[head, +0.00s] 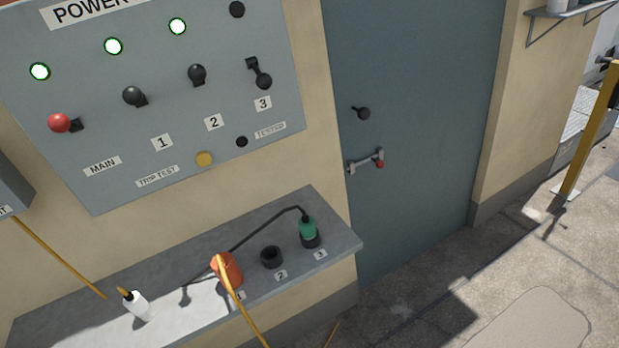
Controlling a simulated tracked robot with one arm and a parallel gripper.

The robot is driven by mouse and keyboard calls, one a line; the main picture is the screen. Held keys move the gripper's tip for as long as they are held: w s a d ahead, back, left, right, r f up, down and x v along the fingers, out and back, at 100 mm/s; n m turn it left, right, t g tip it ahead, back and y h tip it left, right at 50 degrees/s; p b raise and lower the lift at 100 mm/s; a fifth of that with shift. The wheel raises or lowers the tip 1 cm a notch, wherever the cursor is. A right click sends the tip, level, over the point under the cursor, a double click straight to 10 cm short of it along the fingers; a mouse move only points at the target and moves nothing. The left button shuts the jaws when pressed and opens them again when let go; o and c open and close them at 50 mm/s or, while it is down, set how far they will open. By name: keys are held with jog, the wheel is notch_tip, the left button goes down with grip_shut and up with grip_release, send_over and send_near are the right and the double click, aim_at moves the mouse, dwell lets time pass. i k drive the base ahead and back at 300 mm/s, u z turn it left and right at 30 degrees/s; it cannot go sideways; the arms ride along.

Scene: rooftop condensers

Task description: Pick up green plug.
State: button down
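The green plug (308,228) is upright in the black socket labelled 3, at the right end of a grey ledge (336,243) under the power panel. A black cord leaves its top and runs left and down to the ledge behind the orange plug (229,270). The orange plug is at the left socket position, and a yellow-orange cord runs from it to the bottom edge. Between them is an empty-looking black socket (271,257) labelled 2. My gripper is not in view.
The power panel (185,110) has several levers and three lit green lamps. Right of the ledge are a grey-blue door (415,130), a yellow post (590,130) and open paved floor.

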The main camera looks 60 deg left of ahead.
aim_at(307, 226)
jog(key=u, duration=0.45)
jog(key=k, duration=1.15)
jog(key=u, duration=0.55)
jog(key=i, duration=0.6)
jog(key=z, duration=0.05)
jog(key=k, duration=1)
jog(key=u, duration=0.45)
jog(key=i, duration=2)
jog(key=z, duration=0.7)
